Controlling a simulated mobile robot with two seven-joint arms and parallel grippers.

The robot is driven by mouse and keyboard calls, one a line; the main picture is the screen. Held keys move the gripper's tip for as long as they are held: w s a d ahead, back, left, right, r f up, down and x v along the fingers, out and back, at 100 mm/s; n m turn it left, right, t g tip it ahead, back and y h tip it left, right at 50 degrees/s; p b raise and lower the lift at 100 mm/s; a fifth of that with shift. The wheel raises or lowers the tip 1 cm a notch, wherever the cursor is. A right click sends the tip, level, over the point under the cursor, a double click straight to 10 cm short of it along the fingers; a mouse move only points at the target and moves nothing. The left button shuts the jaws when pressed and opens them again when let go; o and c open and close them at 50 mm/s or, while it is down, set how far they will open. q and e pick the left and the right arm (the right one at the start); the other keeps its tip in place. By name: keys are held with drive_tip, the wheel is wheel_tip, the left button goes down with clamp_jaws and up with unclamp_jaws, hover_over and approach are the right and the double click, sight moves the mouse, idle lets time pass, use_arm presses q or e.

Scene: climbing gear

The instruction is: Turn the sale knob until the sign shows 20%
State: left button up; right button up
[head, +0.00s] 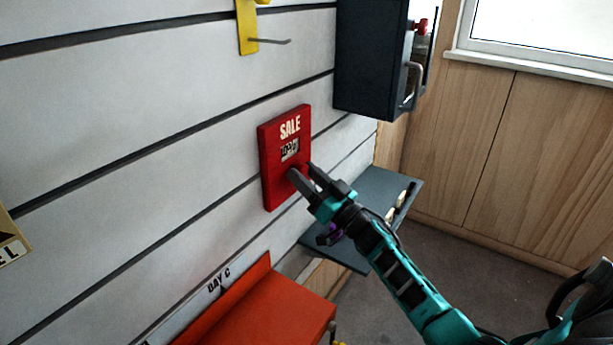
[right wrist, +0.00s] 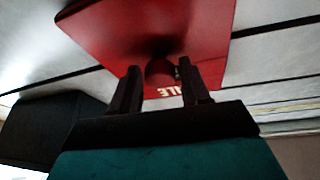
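The red SALE sign (head: 272,168) is mounted on the white slatted wall. Its small display window (head: 290,149) shows figures that are too blurred to read surely. My right gripper (head: 301,172) is at the lower right of the sign, fingers pointing at it. I cannot tell whether both fingers touch the knob. In the head view the fingers mostly hide the knob. My left gripper is not in view.
A dark cabinet (head: 370,60) hangs at the upper right of the sign. A grey shelf (head: 375,190) lies beyond my right arm. A yellow hook holder (head: 247,25) is above.

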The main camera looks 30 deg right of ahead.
drive_tip(key=c, duration=0.7)
